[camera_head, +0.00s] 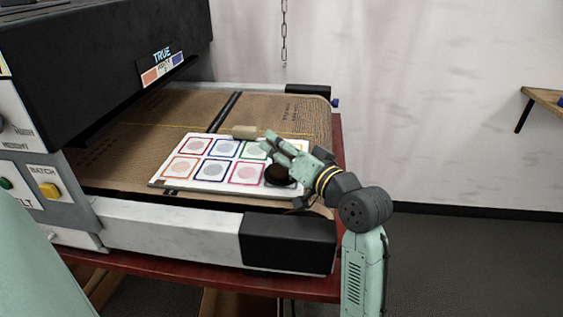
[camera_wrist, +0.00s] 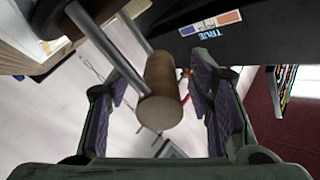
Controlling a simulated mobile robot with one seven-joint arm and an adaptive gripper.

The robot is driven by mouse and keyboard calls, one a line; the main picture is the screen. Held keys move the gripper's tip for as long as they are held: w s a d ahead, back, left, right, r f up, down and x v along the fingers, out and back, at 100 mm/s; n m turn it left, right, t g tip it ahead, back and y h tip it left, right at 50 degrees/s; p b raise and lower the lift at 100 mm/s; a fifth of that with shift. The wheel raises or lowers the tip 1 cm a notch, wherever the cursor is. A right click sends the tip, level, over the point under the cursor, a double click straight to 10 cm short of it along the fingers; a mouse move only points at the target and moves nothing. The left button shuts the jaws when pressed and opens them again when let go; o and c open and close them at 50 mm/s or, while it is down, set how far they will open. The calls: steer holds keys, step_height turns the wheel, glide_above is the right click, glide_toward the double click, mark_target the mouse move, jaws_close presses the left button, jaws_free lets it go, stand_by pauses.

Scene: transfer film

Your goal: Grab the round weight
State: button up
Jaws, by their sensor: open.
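A dark brown round piece (camera_head: 278,174), which looks like the round weight, sits at the right end of the printed sheet (camera_head: 163,184). A tan cylinder (camera_head: 245,132) shows at the sheet's back edge. My gripper (camera_head: 279,146) is over the sheet's right end, above the dark piece, its fingers toward the tan cylinder. In the wrist view, a tan-brown cylinder (camera_wrist: 160,88) with two metal rods appears in the gap between the open fingers of my gripper (camera_wrist: 168,95), with no visible contact. I cannot tell whether the rods join it to the dark piece.
The large machine (camera_head: 100,70) with a TRUE sign rises on the left. A white front rail with a black end block (camera_head: 287,243) borders the near side. A wooden shelf (camera_head: 544,97) is on the far right wall.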

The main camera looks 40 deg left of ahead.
steer(key=shift+a, duration=0.1)
steer(key=shift+c, duration=0.3)
jaws_close()
steer(key=shift+r, duration=0.1)
stand_by(0.7)
